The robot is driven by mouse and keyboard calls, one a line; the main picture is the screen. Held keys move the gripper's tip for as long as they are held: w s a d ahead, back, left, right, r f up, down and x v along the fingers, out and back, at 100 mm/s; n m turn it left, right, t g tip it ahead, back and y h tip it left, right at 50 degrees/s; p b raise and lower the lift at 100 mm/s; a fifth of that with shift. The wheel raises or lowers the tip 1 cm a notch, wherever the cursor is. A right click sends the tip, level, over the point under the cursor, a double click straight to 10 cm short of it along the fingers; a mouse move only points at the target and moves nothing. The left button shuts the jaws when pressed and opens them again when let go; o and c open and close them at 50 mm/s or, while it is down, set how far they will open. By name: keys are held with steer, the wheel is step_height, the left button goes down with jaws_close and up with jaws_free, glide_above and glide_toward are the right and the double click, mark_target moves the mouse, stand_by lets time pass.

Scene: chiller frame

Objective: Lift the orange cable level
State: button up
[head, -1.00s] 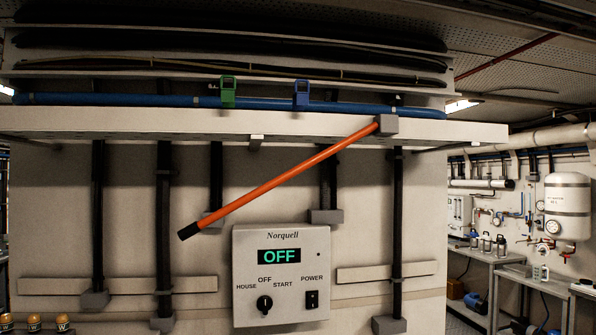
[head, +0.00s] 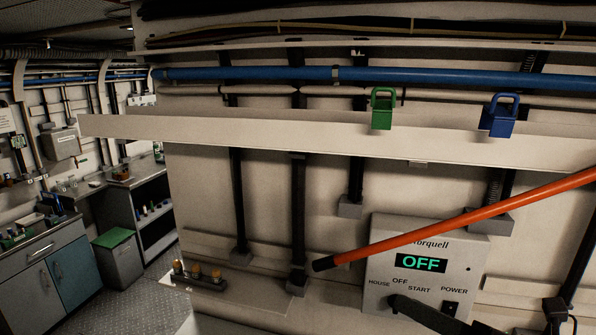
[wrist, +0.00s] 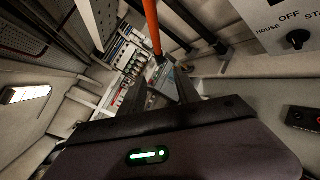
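The orange cable (head: 460,225) is a straight orange bar with a black end, slanting across the wall in the head view. Its black end is at the lower left, just left of the control box, and the bar rises to the right out of frame. In the wrist view the cable (wrist: 152,28) comes down from the top edge, with its black tip ahead of my gripper (wrist: 160,85). The two dark fingers stand apart with nothing seen between them. The tip lines up with the gap; I cannot tell how far off it is.
The control box (head: 385,255) reads OFF and sits behind the cable; a dark shape, probably my arm, covers its lower part. A white ledge (head: 270,140) crosses above, with a green padlock (head: 382,112) and a blue padlock (head: 498,118). Black vertical pipes (head: 298,200) line the wall.

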mark_target(366, 256)
steer(key=w+a, duration=0.2)
steer(key=w, duration=0.2)
steer(key=w+a+r+m+t+p, duration=0.1)
steer(key=w+a, duration=0.2)
steer(key=w, duration=0.2)
steer(key=w+a+r+m+p, duration=0.1)
steer(key=w+a, duration=0.1)
steer(key=w, duration=0.2)
steer(key=shift+w+a+r+t+h, duration=0.2)
steer(key=shift+t+h, duration=0.1)
steer(key=shift+t, duration=0.1)
steer(key=shift+w+a, duration=0.3)
steer(key=shift+w, duration=0.25)
steer(key=shift+c, duration=0.5)
jaws_close()
